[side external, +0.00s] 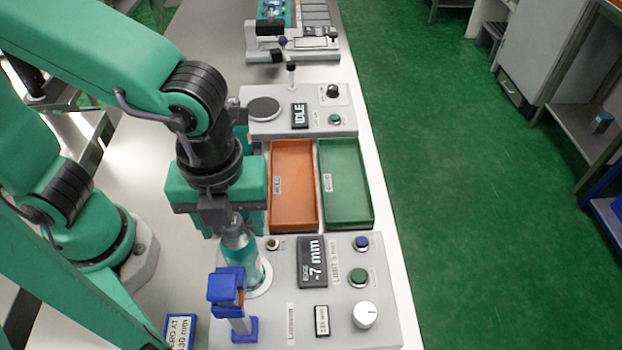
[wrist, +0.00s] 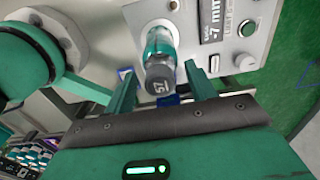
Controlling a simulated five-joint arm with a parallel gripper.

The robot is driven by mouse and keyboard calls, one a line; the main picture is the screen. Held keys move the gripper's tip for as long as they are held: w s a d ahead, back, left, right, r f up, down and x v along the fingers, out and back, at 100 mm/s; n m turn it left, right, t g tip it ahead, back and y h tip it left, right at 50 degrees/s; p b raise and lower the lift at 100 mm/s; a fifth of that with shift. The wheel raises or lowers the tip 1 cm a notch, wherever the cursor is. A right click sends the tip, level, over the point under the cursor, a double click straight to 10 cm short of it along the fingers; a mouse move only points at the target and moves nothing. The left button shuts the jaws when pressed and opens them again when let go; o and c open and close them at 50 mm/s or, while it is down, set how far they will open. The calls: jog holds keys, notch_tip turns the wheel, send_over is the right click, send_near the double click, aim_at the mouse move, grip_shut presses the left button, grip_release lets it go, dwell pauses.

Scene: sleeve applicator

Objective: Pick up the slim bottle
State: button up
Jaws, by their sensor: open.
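The slim bottle (side external: 248,265), teal with a grey cap, stands on a round pale seat at the left side of the near grey panel. In the wrist view the bottle (wrist: 160,48) shows from above, with a number on its cap that looks like 57. My gripper (side external: 231,222) points down over the bottle and partly hides its top in the side view. In the wrist view my gripper (wrist: 162,88) is open, with one finger on either side of the capped end and visible gaps. Whether the fingertips reach down past the cap is hard to tell.
A blue upright fixture (side external: 228,290) stands close beside the bottle. The near panel (side external: 290,270) carries a "-7 mm" display (side external: 313,262), buttons and a white knob (side external: 365,314). Behind are an orange tray (side external: 293,185), a green tray (side external: 346,185), both empty, and an "IDLE" unit (side external: 300,115).

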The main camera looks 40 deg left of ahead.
jog(key=shift+c, duration=0.3)
grip_shut()
jog(key=shift+r, duration=0.15)
jog(key=shift+r, duration=4.9)
